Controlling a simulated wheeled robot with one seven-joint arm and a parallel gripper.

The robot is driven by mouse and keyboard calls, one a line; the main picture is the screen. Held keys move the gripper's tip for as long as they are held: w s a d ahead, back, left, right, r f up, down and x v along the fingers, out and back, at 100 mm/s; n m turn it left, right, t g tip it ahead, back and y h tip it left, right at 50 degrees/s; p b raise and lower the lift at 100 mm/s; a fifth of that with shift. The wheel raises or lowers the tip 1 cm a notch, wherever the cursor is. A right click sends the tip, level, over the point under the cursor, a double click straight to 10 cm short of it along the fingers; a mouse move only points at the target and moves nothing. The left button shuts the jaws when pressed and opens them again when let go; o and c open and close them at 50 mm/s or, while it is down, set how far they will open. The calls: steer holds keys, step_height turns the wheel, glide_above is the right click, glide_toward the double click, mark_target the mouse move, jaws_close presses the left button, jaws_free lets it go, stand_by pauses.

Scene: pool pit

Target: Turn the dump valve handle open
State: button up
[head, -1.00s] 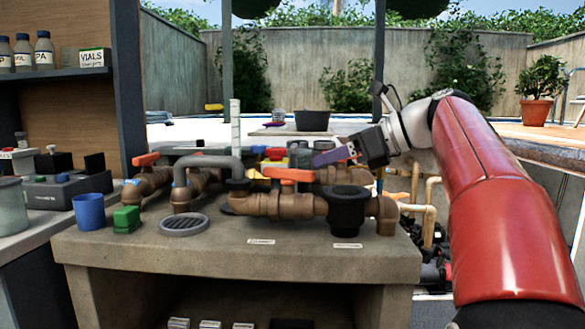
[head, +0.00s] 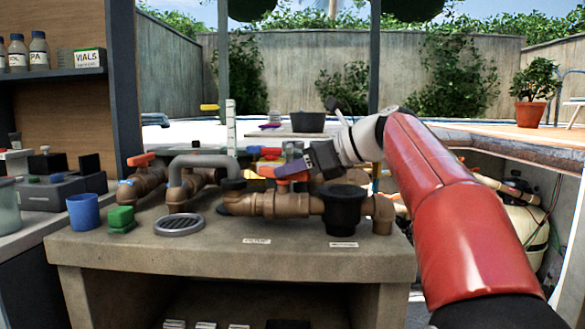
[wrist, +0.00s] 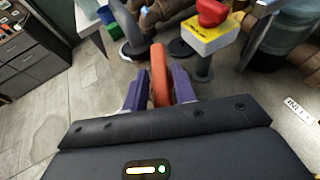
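An orange valve handle (head: 291,178) sits on top of the brown pipe (head: 270,204) at the front of the bench. My gripper (head: 287,168) is low at this handle, reaching in from the right. In the wrist view the orange handle (wrist: 160,75) lies lengthwise between the two purple fingers of my gripper (wrist: 156,88), one finger on each side. Whether the fingers press on it or leave a small gap cannot be told. The bench labels (head: 256,241) are too small to read, so which valve is the dump valve is unclear.
A second orange handle (head: 140,160) is on the left pipe. A grey bent pipe (head: 203,162), a black funnel-like fitting (head: 345,207), a blue cup (head: 84,212) and a green block (head: 121,218) stand on the bench. In the wrist view a red knob on a yellow box (wrist: 212,14) is close by.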

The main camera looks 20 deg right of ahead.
jaws_close()
steer(key=p, duration=0.1)
steer(key=n+g+y+p, duration=0.1)
steer(key=shift+w+d+r+p, duration=0.1)
steer(key=shift+w+r+p, duration=0.1)
steer(key=shift+r+p, duration=0.2)
steer(key=shift+w+f+n+g+y, duration=0.1)
steer(key=shift+f+n+g+y, duration=0.25)
steer(key=shift+n+g+y, duration=0.25)
steer(key=shift+d+n+g+y+b, duration=0.1)
steer(key=shift+n+g+y+b, duration=0.2)
steer(key=shift+n+g, duration=0.9)
steer(key=shift+o, duration=1.8)
jaws_free()
